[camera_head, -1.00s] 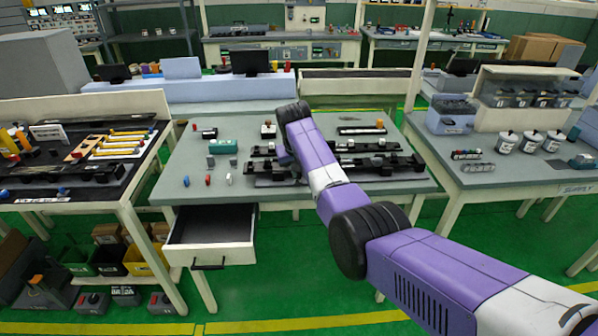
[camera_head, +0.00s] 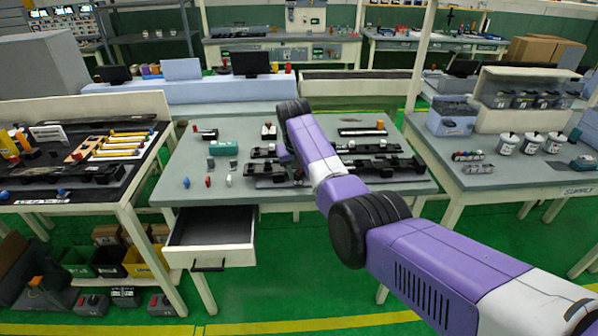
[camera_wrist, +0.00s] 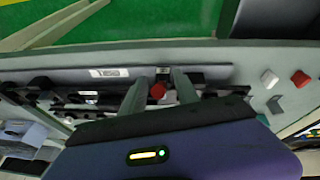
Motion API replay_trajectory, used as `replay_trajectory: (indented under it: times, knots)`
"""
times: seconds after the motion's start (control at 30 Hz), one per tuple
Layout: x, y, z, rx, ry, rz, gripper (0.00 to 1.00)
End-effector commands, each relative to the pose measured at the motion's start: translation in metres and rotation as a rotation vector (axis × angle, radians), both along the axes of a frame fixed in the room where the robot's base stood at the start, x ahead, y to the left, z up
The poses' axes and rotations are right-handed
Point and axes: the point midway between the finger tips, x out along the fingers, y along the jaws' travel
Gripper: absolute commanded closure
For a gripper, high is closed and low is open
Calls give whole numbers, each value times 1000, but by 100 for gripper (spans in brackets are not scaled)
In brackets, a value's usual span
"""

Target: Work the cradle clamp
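The cradle clamp seems to be part of the long black fixture (camera_head: 385,166) on the middle bench; its left part also shows left of my arm. In the wrist view the dark fixture (camera_wrist: 220,92) runs across the picture, with a red knob (camera_wrist: 158,91) on it. My gripper (camera_wrist: 159,80) is open, with one finger on each side of the knob in that view. Whether the fingers touch the knob cannot be told. In the head view my gripper is largely hidden behind my arm.
Small blue, red and white parts lie at the bench's front left; a red one (camera_wrist: 300,78) and a white one (camera_wrist: 268,78) show in the wrist view. An open drawer (camera_head: 212,255) juts out below. A teal block (camera_head: 223,148) stands behind the parts.

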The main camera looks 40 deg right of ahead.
Motion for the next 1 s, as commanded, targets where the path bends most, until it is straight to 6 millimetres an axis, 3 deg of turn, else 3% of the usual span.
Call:
replay_trajectory:
  times: [0.27,0.7,1.0]
  knots:
    - [-1,2,8,-1,-2,0,63]
    - [-15,17,63,-1,-2,-1,63]
    - [-18,20,73,0,0,0,63]
